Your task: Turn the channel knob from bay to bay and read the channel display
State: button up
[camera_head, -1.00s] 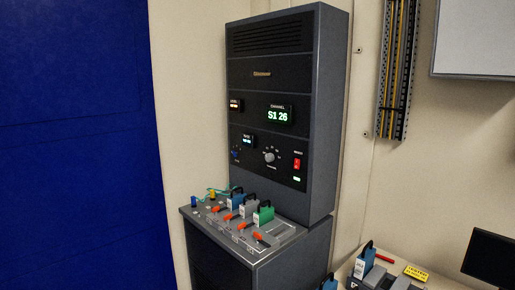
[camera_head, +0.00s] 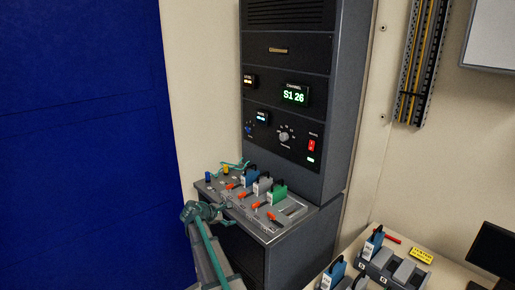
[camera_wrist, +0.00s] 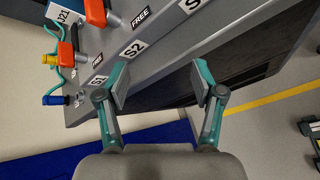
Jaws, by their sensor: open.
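The channel knob (camera_head: 284,137) is a light round knob on the dark rack panel in the head view, with small marks around it. The channel display (camera_head: 295,94) above it shows "S1 26" in pale green. My gripper is open and empty in the wrist view (camera_wrist: 162,88), above the front edge of the bay shelf (camera_wrist: 165,55), whose labels include S1, S2 and FREE. In the head view my arm reaches up to the shelf's front left, well below the knob. The knob is outside the wrist view.
Blue, grey and green modules (camera_head: 278,191) with orange levers stand on the shelf. A red switch (camera_head: 312,146) sits right of the knob. A side bench (camera_head: 440,275) with more modules is at lower right. A blue curtain (camera_head: 80,140) hangs at left.

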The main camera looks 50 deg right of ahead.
aim_at(282, 138)
jog(key=d+r+h, duration=0.1)
jog(key=d+r, duration=0.3)
jog(key=w+d+r+n+h, duration=0.1)
jog(key=d+r, duration=0.3)
jog(key=w+d+r+n+h, duration=0.1)
jog(key=d+r, duration=0.3)
jog(key=r, duration=0.1)
jog(key=shift+w+d+g, duration=0.1)
jog(key=shift+d+g, duration=0.05)
jog(key=shift+g, duration=0.25)
jog(key=s+d+r+n+g+h, duration=0.2)
jog(key=d+r+n+h, duration=0.2)
jog(key=d+r, duration=0.85)
jog(key=d+p, duration=0.1)
jog(key=d, duration=0.2)
jog(key=d+p, duration=0.1)
jog(key=d, duration=0.2)
jog(key=s+d+p, duration=0.1)
jog(key=d+p, duration=0.1)
jog(key=d, duration=0.1)
jog(key=shift+d+r, duration=0.1)
jog(key=shift+s, duration=0.1)
jog(key=c, duration=1.1)
jog(key=shift+c, duration=0.2)
